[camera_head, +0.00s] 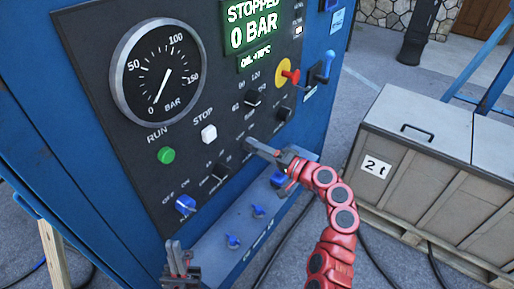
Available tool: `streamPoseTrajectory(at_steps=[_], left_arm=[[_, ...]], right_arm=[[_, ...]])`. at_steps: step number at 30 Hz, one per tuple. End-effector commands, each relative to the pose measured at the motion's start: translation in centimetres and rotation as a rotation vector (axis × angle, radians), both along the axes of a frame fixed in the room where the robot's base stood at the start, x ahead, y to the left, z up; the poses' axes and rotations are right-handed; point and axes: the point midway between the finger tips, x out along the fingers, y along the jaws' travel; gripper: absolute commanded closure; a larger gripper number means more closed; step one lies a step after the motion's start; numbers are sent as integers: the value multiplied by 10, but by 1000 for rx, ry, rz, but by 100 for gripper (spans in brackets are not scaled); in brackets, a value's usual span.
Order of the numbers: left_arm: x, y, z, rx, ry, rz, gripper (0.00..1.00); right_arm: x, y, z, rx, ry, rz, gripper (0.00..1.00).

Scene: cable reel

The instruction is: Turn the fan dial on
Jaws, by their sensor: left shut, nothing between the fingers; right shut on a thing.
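The dark control panel (122,100) on the blue cabinet carries several dials. My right gripper (256,149) is shut on a dark dial (247,145) in the lower row; its fingers hide part of the dial. The small label by it is too blurred to read, so I cannot tell whether it is the fan dial. Another black dial (221,172) sits to its left, and a blue dial (185,204) with an OFF/ON label is at the lower left. My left gripper (178,256) is shut and empty below the panel, apart from the dials.
The pressure gauge (160,73) reads about 0 BAR and the display (250,25) reads STOPPED. A green button (166,155), a white button (209,133) and a red-yellow switch (287,73) are close by. Blue valves (233,241) stick out below. A grey crate (440,160) stands right.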

Motion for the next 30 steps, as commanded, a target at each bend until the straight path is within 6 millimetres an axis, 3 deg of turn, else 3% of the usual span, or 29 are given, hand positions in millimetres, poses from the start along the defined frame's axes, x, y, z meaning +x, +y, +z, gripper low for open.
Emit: streamPoseTrajectory(at_steps=[9, 10, 14, 25, 30], left_arm=[[0, 0, 0, 0, 0, 0, 100], [0, 0, 0, 0, 0, 0, 100], [0, 0, 0, 0, 0, 0, 100], [0, 0, -2, 0, 0, 0, 100], [0, 0, -10, 0, 0, 0, 100]], right_arm=[[0, -1, -1, 1, 3, -2, 100], [0, -1, -1, 1, 3, -2, 44], [0, 0, -1, 0, 2, 0, 20], [-2, -3, -1, 1, 1, -1, 19], [-16, -26, -2, 1, -3, -7, 19]])
